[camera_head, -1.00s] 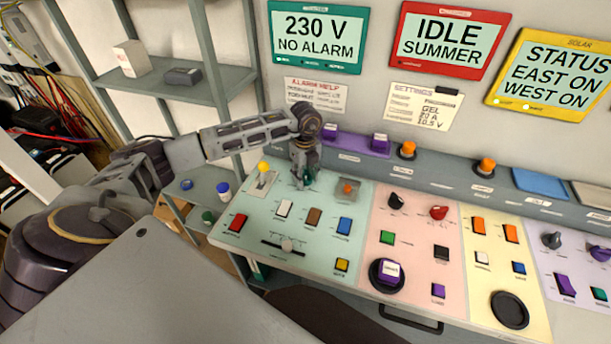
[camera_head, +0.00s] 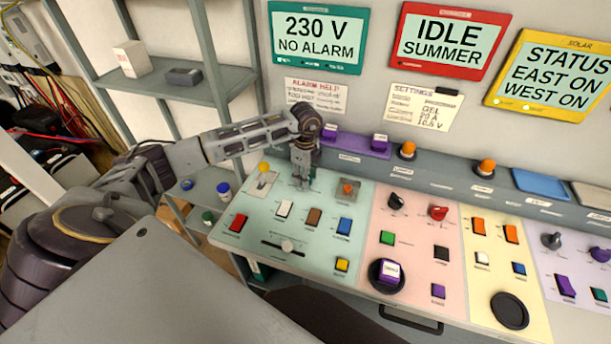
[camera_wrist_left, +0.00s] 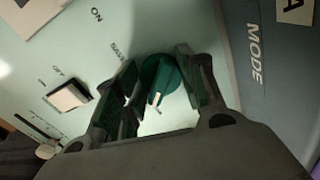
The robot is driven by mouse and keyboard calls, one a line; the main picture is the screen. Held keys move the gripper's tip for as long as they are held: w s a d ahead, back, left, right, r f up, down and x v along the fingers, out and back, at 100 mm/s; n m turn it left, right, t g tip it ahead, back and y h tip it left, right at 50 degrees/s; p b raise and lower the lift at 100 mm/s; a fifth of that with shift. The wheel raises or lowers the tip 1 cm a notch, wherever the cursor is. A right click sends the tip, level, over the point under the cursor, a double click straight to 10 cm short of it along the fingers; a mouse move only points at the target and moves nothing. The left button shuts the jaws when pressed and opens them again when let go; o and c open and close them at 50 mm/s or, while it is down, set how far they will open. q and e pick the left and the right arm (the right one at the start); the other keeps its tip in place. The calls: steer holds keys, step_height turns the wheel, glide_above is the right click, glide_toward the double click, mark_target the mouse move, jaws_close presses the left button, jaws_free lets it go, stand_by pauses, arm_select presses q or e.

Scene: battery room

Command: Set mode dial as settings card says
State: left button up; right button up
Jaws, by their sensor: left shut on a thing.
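The mode dial (camera_wrist_left: 158,80) is a round teal knob with a pale pointer mark, beside the MODE lettering in the left wrist view. My left gripper (camera_wrist_left: 160,88) is shut on it, one finger on each side. In the head view my left gripper (camera_head: 302,184) reaches down onto the pale green panel (camera_head: 265,222) and hides the dial. The settings card (camera_head: 424,107) is on the wall, with "GEL", "20 A" and a voltage line that is hard to read. My right gripper is not in view.
A yellow-tipped lever (camera_head: 264,169) stands left of my left gripper and an orange button (camera_head: 347,190) to its right. White, brown and blue switches lie in front. A purple ledge (camera_head: 356,145) with two purple-and-white blocks is behind. Grey shelves (camera_head: 200,90) stand at left.

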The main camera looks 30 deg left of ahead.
arm_select(q)
steer(key=shift+r, duration=0.1)
steer(key=o, duration=1)
steer(key=shift+r, duration=6)
steer(key=shift+f, duration=0.1)
